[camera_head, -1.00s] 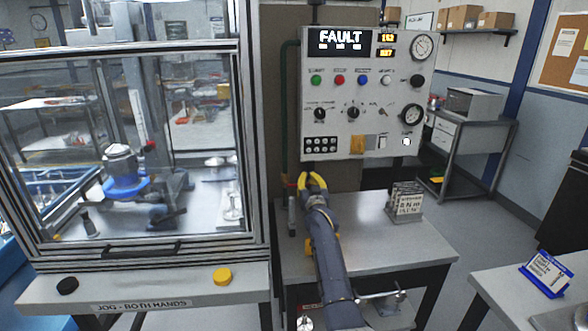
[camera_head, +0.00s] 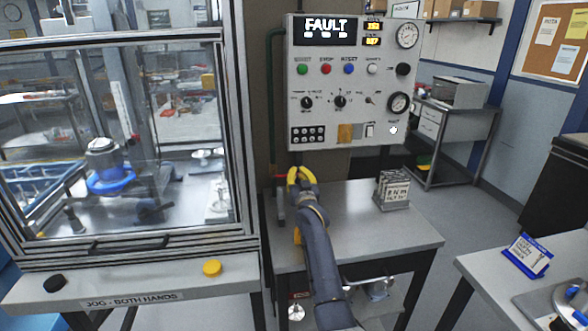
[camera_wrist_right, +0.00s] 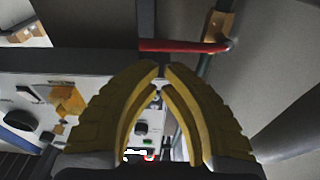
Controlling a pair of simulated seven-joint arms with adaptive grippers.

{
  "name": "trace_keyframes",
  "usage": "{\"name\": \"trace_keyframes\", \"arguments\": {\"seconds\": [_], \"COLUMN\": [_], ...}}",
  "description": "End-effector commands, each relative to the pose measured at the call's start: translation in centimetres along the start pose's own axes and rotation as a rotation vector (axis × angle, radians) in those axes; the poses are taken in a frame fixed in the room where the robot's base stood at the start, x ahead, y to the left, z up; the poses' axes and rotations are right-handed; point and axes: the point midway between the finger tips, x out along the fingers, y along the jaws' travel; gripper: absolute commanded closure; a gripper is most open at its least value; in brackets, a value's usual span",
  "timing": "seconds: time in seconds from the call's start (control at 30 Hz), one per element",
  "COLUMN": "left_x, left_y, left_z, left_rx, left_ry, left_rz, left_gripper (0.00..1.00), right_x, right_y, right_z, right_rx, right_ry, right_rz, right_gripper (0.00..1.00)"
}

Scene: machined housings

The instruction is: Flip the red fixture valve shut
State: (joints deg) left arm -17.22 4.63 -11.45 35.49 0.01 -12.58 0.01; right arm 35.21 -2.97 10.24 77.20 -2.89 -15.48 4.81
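The red fixture valve lever (camera_wrist_right: 185,46) lies across its green pipe in the right wrist view, joined at its right end to a brass body (camera_wrist_right: 220,28). In the head view the red lever (camera_head: 281,177) shows small, left of my right gripper (camera_head: 302,175) and below the control panel. In the right wrist view the yellow fingers of my right gripper (camera_wrist_right: 161,70) arch inward, with their tips almost together and nothing between them. The lever is just beyond the tips, and I see no clear contact. My left gripper is out of view.
The control panel (camera_head: 350,115) reads FAULT above the gripper. A glazed enclosure (camera_head: 120,150) stands to the left, with a yellow button (camera_head: 212,268) on its front ledge.

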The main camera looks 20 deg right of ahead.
Motion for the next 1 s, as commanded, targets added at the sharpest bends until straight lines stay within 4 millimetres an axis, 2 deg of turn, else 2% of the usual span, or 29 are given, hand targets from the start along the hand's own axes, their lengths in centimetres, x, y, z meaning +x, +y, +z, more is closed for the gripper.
{"name": "trace_keyframes", "arguments": {"seconds": [0.2,0.4,1.0], "left_x": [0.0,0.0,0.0], "left_y": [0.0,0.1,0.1], "left_z": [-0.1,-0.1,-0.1], "left_rx": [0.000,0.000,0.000], "left_ry": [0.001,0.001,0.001], "left_rz": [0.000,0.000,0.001], "left_gripper": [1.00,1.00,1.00], "right_x": [-2.7,-4.3,-4.8], "right_y": [0.0,0.0,0.0], "right_z": [0.1,0.0,0.0], "right_rx": [0.000,0.001,0.000], "right_ry": [0.000,0.000,0.000], "right_rz": [0.000,0.000,0.000], "right_gripper": [1.00,1.00,1.00]}}
